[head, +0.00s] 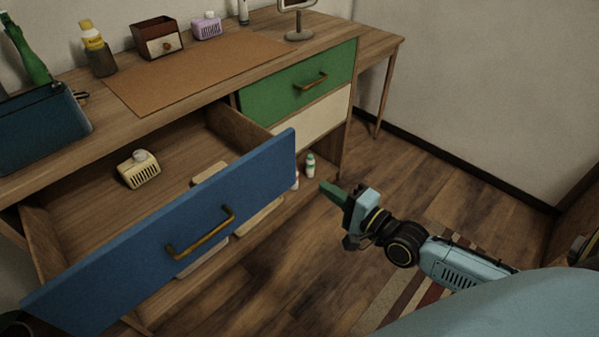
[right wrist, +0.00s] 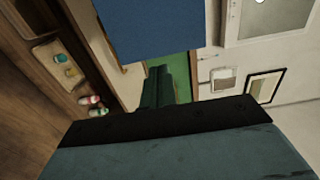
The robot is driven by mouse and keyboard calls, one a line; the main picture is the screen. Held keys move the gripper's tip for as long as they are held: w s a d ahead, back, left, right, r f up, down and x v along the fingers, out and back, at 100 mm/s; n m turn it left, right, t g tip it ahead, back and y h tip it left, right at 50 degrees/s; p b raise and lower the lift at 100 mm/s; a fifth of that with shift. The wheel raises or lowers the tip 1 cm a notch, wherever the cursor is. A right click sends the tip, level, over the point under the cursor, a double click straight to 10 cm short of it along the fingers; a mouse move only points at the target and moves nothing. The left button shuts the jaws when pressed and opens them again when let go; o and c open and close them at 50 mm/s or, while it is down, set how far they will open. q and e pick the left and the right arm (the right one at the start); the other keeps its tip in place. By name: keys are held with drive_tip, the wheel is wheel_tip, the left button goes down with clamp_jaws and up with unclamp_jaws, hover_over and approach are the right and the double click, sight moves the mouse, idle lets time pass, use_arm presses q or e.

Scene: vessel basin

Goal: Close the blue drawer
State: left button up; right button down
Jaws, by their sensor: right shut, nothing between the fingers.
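The blue drawer (head: 150,237) is pulled far out of the wooden dresser in the head view, with a brass handle (head: 201,234) on its front. A cream soap-like dispenser (head: 139,170) sits inside it. My right gripper (head: 327,189) is shut and empty, to the right of the drawer front's right end and apart from it. In the right wrist view the gripper's fingers (right wrist: 158,88) are together, and part of the blue drawer front (right wrist: 165,25) fills the top. My left gripper does not show.
The green drawer (head: 298,83) and the cream one (head: 315,122) below it are shut. Small bottles (head: 310,164) stand on a low shelf. The dresser top holds a dark blue box (head: 42,130), a bottle (head: 98,50) and a brown mat (head: 190,72). The floor at right is open.

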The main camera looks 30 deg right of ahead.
sight(289, 163)
drive_tip(key=b+x, duration=0.2)
drive_tip(key=x, duration=0.6)
drive_tip(key=shift+w+a+f, duration=0.1)
drive_tip(key=shift+w, duration=0.1)
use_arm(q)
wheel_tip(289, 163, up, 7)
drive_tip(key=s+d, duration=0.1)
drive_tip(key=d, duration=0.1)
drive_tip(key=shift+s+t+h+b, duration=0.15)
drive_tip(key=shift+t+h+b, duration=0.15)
use_arm(e)
drive_tip(key=shift+w+a, duration=0.15)
drive_tip(key=shift+w, duration=0.35)
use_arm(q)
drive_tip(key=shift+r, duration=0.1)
